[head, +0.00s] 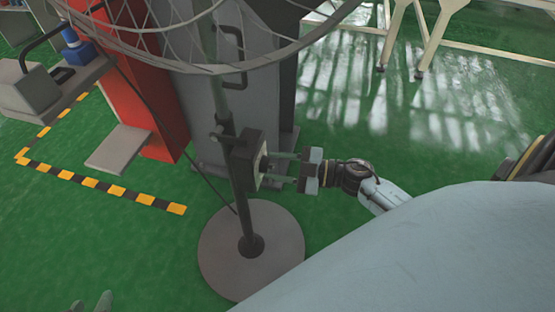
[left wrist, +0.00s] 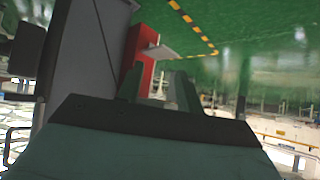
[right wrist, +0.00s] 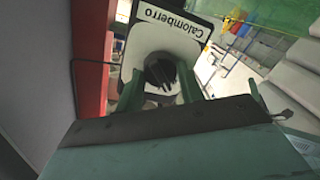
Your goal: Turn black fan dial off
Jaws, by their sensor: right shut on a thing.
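The black fan dial (right wrist: 161,70) sits on a white plate marked "Calomberro", upside down in the right wrist view. The plate is on the dark control box (head: 246,160) fixed to the fan's pole. My right gripper (head: 270,167) reaches in from the right and is shut on the dial, one green finger on each side. In the head view the dial itself is mostly hidden by the fingers and box. My left gripper (head: 91,303) shows only its fingertips at the bottom left, apart and empty. It is well away from the fan.
The fan's round base (head: 225,260) stands on the green floor, its wire cage (head: 210,66) overhead. A grey and red cabinet (head: 140,80) stands behind it. Yellow-black floor tape (head: 104,185) runs at left. Pale table legs (head: 430,45) stand at the back right.

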